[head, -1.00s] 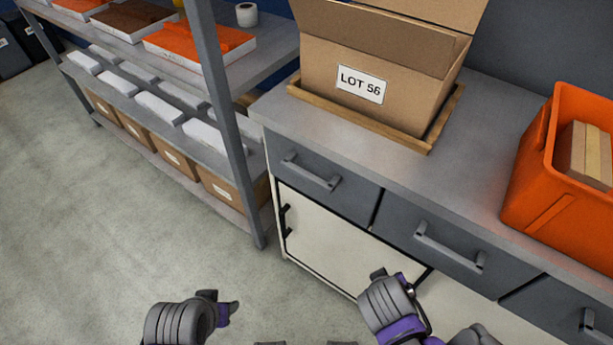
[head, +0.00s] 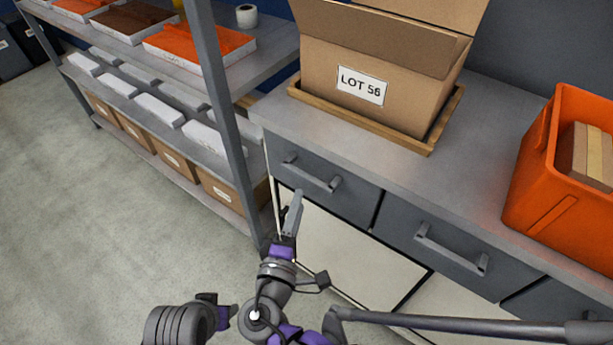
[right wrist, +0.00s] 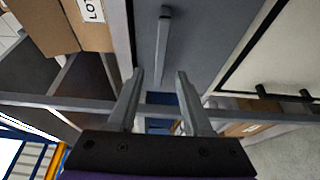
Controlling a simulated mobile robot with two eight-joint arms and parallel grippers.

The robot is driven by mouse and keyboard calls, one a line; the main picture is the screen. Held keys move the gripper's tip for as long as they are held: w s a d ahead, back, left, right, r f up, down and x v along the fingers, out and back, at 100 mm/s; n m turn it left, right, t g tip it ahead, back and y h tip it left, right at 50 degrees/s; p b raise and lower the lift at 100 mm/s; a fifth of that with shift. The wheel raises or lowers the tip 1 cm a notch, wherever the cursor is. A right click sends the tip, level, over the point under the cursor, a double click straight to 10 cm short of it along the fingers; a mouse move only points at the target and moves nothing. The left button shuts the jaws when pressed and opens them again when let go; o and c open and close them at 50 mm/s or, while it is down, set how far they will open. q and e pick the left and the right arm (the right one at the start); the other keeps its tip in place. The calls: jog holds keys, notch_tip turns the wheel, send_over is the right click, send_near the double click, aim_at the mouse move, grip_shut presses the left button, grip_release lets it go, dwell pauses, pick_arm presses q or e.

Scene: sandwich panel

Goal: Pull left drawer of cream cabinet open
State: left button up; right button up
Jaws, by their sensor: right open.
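The left drawer (head: 345,206) of the cream cabinet has a dark grey front with a grey bar handle (head: 311,175), and it looks closed. My right gripper (head: 294,207) is in front of the cabinet's left end, just below the handle in the head view. In the right wrist view its two fingers (right wrist: 160,75) are spread apart with nothing held. The handle (right wrist: 164,45) lies ahead of them, in line with the gap. Whether a finger touches it I cannot tell. Only part of my left arm shows at the bottom; its fingers do not show.
The cream door (head: 345,245) sits below the drawer. A box marked LOT 56 (head: 375,65) stands on a wooden tray on the worktop, with an orange bin (head: 545,190) to the right. A shelf post (head: 228,120) stands close to the cabinet's left end.

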aim_at(306, 181)
jog(key=b+x, duration=0.1)
jog(key=x, duration=0.7)
jog(key=shift+w+d, duration=0.15)
grip_shut()
dwell(1.1)
